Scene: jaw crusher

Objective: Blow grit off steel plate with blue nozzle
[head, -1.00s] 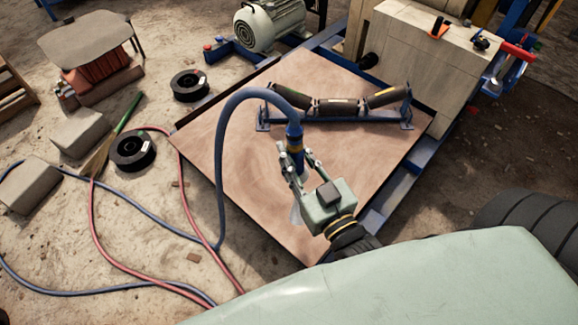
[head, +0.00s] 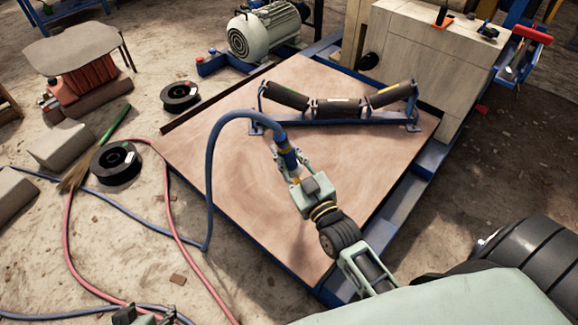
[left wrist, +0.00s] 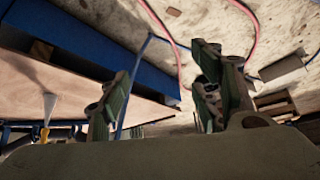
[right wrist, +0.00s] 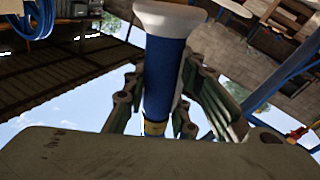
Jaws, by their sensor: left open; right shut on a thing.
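The steel plate (head: 235,185) is a broad brown sheet with a dusty, swirled surface; single grains of grit are too small to make out. My right gripper (head: 287,170) is shut on the blue nozzle (head: 288,157) above the middle of the plate. In the right wrist view the nozzle (right wrist: 165,75) stands between the fingers, with a pale flared end and a yellow band. A pale cone (left wrist: 49,104) at the nozzle shows in the left wrist view. My left gripper (left wrist: 160,95) is open and empty, off the plate's near left side; it shows partly in the head view (head: 145,317).
A blue hose (head: 209,175) arches from the nozzle to the floor. A roller bracket (head: 340,107) stands on the plate's far side. A red hose (head: 168,200), black spools (head: 116,163), a broom (head: 110,135) and blocks lie left. A motor (head: 265,33) stands behind.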

